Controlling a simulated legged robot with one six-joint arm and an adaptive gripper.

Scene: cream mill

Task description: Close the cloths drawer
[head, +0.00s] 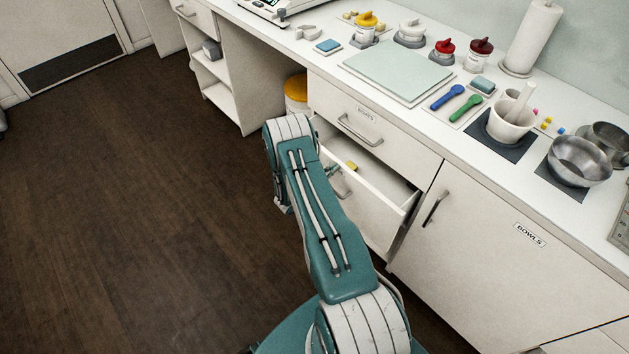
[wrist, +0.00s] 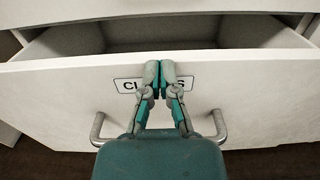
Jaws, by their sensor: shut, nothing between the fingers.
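The cloths drawer (wrist: 270,92) is open, with its pale front panel filling much of the wrist view. Its label is partly covered by my fingers, and only a few letters show. My gripper (wrist: 160,78) is shut and empty, with its fingertips over the label at the middle of the panel. I cannot tell whether they touch it. The drawer's metal handle (wrist: 219,128) lies below, partly behind my gripper. In the head view the open drawer (head: 372,216) sticks out below a closed upper drawer (head: 385,128). My arm hides part of its front there.
The counter above holds a pale green board (head: 398,70), a mortar (head: 510,125), metal bowls (head: 580,160) and several jars. A cabinet labelled BOWLS (head: 480,240) stands to the right. A yellow-topped bin (head: 296,90) stands behind my arm. The dark floor (head: 130,200) at left is clear.

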